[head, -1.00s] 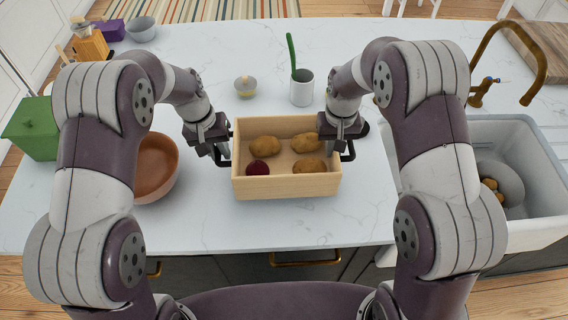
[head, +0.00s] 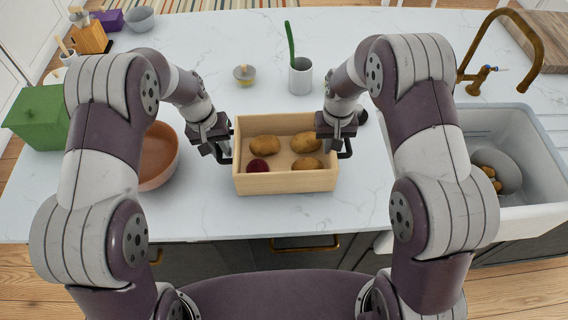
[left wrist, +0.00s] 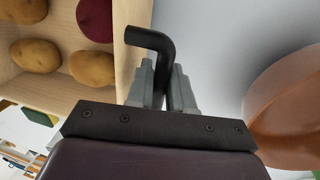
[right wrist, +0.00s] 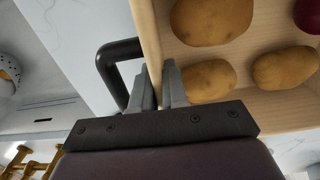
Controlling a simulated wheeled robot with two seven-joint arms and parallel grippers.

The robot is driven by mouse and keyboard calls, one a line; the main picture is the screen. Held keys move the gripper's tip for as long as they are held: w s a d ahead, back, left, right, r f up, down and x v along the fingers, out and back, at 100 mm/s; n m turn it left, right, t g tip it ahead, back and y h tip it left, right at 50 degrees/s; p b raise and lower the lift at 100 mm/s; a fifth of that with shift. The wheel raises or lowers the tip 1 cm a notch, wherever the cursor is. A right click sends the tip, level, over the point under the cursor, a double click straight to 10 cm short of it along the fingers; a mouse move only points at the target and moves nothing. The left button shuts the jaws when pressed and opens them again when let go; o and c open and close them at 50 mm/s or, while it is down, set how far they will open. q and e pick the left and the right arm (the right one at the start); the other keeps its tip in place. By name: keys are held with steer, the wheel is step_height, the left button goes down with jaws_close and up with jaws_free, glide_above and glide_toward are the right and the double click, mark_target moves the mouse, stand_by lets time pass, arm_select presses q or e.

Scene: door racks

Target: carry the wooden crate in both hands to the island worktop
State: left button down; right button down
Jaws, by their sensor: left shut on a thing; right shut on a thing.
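The wooden crate (head: 285,183) is upright at the front middle of the island worktop (head: 330,222). It holds several potatoes (head: 265,146) and a dark red beet (head: 257,166). My left gripper (head: 222,150) is shut on the black handle at the crate's left side; this handle (left wrist: 152,38) shows between the fingers in the left wrist view. I cannot tell whether the crate's underside touches the worktop.
A brown bowl (head: 157,160) stands close to the crate's left. A green box (head: 38,118) is further left. A grey cup with a green utensil (head: 300,76) and a small bowl (head: 244,75) stand behind. The sink (head: 530,190) and brass tap (head: 500,50) are at right.

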arm_select(q)
steer(key=shift+f, duration=0.2)
arm_select(e)
steer(key=shift+f, duration=0.25)
arm_select(q)
steer(key=c, duration=1.4)
jaws_free()
steer(key=shift+f, duration=0.15)
arm_select(e)
steer(key=c, duration=1.5)
jaws_free()
steer(key=shift+f, duration=0.1)
arm_select(q)
steer(key=o, duration=0.4)
steer(key=shift+s, duration=0.1)
arm_select(e)
steer(key=o, duration=0.4)
steer(key=shift+s, duration=0.1)
steer(key=shift+c, duration=0.2)
steer(key=shift+r, duration=0.25)
arm_select(q)
step_height(320, 180, up, 12)
steer(key=a, duration=0.2)
arm_select(e)
step_height(320, 180, up, 12)
steer(key=shift+f, duration=0.2)
arm_select(q)
steer(key=shift+a+f, duration=0.1)
